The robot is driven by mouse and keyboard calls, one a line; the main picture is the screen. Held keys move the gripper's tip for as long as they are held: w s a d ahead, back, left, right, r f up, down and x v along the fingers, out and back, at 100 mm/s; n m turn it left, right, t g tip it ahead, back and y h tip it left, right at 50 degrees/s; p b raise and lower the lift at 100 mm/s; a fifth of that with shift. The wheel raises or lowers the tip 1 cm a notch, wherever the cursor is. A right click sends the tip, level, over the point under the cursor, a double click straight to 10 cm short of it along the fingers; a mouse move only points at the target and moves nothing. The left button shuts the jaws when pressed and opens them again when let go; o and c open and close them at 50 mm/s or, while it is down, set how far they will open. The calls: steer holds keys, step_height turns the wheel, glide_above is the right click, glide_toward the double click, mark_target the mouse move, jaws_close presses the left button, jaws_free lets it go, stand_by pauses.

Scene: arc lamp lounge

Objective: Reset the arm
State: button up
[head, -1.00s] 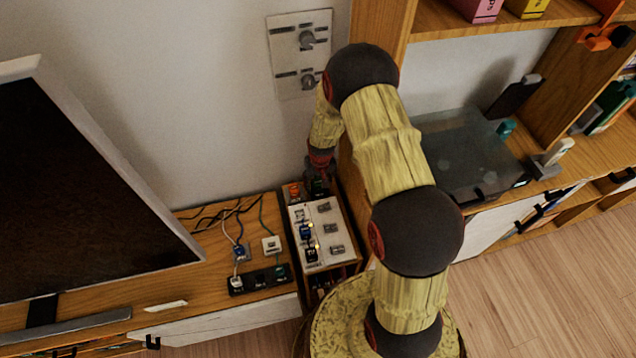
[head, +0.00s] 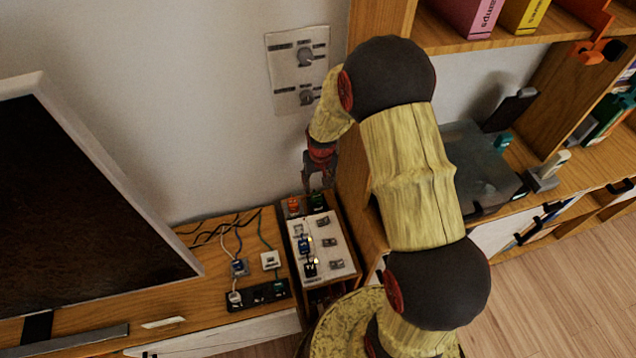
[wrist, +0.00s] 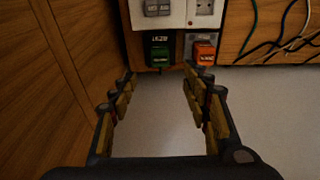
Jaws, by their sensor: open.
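My gripper (head: 319,180) hangs pointing down above the back end of the white switch panel (head: 333,255), near the wall. In the wrist view my gripper (wrist: 157,88) is open, with nothing between its fingers. My arm bends over from the lower right.
A wall plate with knobs (head: 298,70) is behind my gripper. A large dark screen (head: 80,190) stands at left. A black power strip (head: 258,295) with plugs and cables lies beside the panel. A wooden shelf (head: 560,110) with a glassy dark box (head: 475,165) is at right.

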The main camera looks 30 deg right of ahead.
stand_by(0.3)
steer(key=s+a+g, duration=0.1)
steer(key=s+g, duration=0.1)
steer(key=s, duration=0.3)
steer(key=s+a+r+t, duration=0.2)
steer(key=s+r, duration=0.4)
steer(key=r, duration=0.5)
steer(key=s+a+r+n+t, duration=0.1)
steer(key=s+a+r+t, duration=0.1)
steer(key=s+a+r, duration=0.2)
steer(key=s+a+r+n+t, duration=0.1)
steer(key=s+a+r, duration=0.2)
steer(key=s+r, duration=0.7)
step_height(320, 180, up, 10)
steer(key=shift+s+f+t, duration=0.25)
steer(key=shift+t, duration=0.15)
